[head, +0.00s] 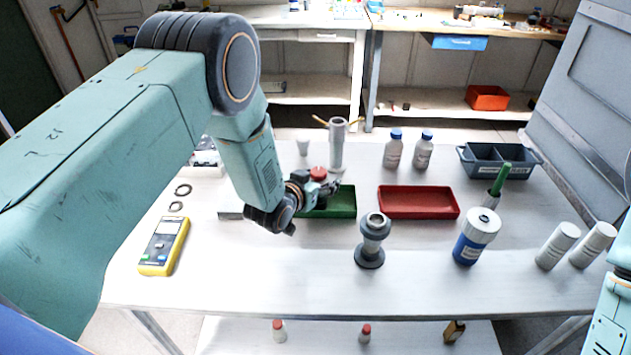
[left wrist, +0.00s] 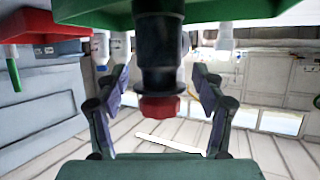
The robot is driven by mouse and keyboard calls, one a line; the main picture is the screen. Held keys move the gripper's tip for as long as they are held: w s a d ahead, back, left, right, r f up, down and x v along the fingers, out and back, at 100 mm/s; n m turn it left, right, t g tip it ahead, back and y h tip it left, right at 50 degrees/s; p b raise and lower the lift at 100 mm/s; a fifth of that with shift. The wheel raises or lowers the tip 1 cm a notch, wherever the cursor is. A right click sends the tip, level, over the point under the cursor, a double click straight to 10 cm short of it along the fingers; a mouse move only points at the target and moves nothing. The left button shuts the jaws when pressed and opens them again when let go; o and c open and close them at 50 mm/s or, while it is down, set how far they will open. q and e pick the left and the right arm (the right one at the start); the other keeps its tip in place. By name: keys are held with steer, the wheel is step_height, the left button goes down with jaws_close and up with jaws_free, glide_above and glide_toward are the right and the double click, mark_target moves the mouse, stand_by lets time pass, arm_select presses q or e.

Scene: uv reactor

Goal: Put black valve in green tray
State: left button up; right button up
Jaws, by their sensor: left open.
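The black valve with a red knob (head: 318,172) stands upright at the green tray (head: 342,212), largely hidden by my left gripper in the head view. In the left wrist view, which is upside down, the valve's black body (left wrist: 160,62) overlaps the green tray (left wrist: 85,10); its base is hidden, so I cannot tell exactly how it rests. My left gripper (head: 322,187) is open, with its fingers on both sides of the valve and visible gaps to it. My right gripper is out of view; only part of that arm shows at the right edge.
A red tray (head: 418,202) stands right of the green one. A grey fitting (head: 371,240), a blue-and-white jar (head: 475,238) and a yellow meter (head: 164,246) stand nearer the front. A metal cylinder (head: 337,148) stands behind. The front middle of the table is mostly clear.

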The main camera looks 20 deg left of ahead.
arm_select(q)
steer(key=shift+r, duration=0.3)
steer(key=v, duration=1.2)
steer(key=shift+f, duration=0.1)
